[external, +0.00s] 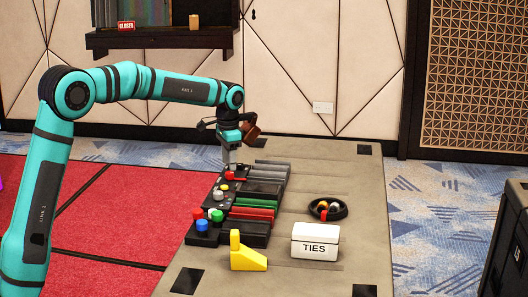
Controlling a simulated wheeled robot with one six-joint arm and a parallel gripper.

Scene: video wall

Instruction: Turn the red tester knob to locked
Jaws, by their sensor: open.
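My gripper (232,163) points down over the far end of a row of black panels. Its fingers are small in this view; they are open. A red knob (236,176), with a short bar to the right, sits on the black tester panel (220,183) right below the fingertips. I cannot tell whether the fingers are around it or just above it. Another red knob (197,214) is at the near end of the row. The locked mark cannot be read from here.
Green (217,215), blue (202,225), white and yellow knobs stand nearer. Grey, green and red bars lie to the right on the table (310,180). A white TIES box (314,246), a black bowl (343,211) and a yellow wedge (247,260) are nearby.

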